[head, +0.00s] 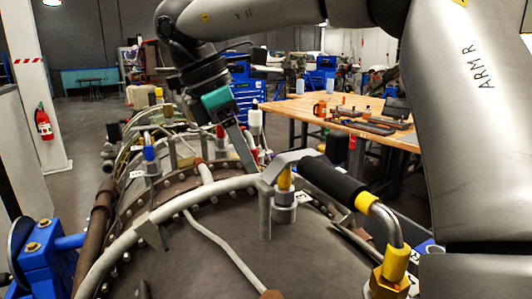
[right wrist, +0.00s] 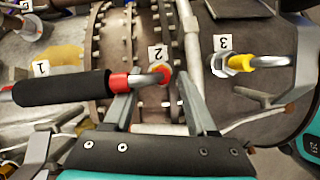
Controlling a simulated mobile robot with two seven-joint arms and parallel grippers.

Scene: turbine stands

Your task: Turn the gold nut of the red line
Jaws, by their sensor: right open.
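In the right wrist view, the red line shows as a pipe with a black sleeve (right wrist: 60,92), a red collar (right wrist: 118,82) and a bent metal end with a red band (right wrist: 164,74) beside label 2 (right wrist: 158,53). The gold nut of this line cannot be made out clearly; it seems to lie under the red-banded end. My right gripper (right wrist: 160,85) is open, with one finger on each side of that end; contact cannot be told. In the head view my right gripper (head: 240,150) reaches down among the pipes behind the near casing. My left gripper is not in view.
A yellow-banded line with a black sleeve (head: 335,183) and a gold nut (head: 388,286) stands at the near right. A blue-capped fitting (head: 150,153) is to the left. Label 3 (right wrist: 223,42) marks a yellow fitting (right wrist: 240,62). A wooden workbench (head: 350,125) stands behind.

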